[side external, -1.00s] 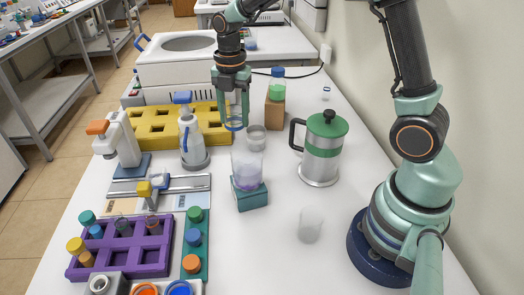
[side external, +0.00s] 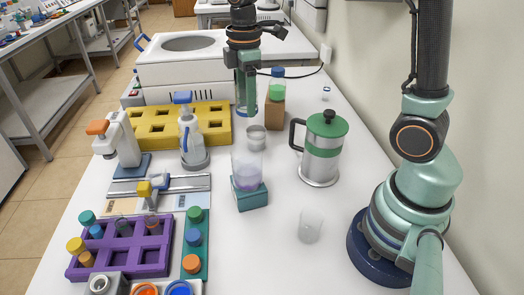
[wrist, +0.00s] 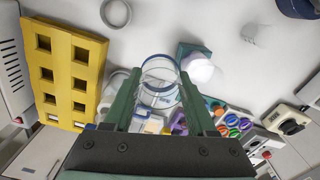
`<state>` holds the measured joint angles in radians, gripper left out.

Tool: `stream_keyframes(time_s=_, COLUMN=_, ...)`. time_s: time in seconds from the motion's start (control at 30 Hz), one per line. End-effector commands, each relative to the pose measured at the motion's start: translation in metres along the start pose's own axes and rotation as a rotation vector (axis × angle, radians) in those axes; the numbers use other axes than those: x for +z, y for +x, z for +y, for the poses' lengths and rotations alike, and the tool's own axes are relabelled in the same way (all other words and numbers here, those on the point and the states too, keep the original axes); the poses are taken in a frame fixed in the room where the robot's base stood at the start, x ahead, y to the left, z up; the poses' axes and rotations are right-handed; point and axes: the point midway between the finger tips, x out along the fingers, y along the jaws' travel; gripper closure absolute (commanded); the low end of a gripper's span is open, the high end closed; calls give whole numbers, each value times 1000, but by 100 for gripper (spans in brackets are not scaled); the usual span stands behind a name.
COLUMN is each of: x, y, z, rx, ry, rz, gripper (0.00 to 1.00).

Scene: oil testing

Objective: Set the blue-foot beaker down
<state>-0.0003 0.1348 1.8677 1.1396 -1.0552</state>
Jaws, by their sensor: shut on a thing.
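In the wrist view my gripper (wrist: 160,100) is shut on the blue-foot beaker (wrist: 160,72), a clear glass with a blue ring. The beaker sits between the two green fingers, above the table. In the side view the fingers mostly hide it. Another clear beaker with purple liquid (side external: 246,172) stands on a teal block (side external: 251,198) nearer the camera.
The yellow rack (side external: 219,130) is left of my gripper. A small grey ring-shaped cup (side external: 256,138) stands just below it in the picture. A clear beaker (side external: 310,226) stands at front right.

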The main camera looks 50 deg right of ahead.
Motion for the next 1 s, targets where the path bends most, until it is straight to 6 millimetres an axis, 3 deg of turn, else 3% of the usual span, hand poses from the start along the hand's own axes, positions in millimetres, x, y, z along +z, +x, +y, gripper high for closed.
stream_keyframes(time_s=0.5, x=21, y=12, z=-37, rx=0, ry=869, rz=0, gripper=100)
stream_keyframes(time_s=0.73, x=25, y=14, z=-43, rx=1, ry=1038, rz=1, gripper=100)
stream_keyframes(time_s=0.87, x=24, y=14, z=-42, rx=1, ry=1053, rz=1, gripper=100)
stream_keyframes(time_s=1.0, x=16, y=9, z=-29, rx=1, ry=994, rz=1, gripper=100)
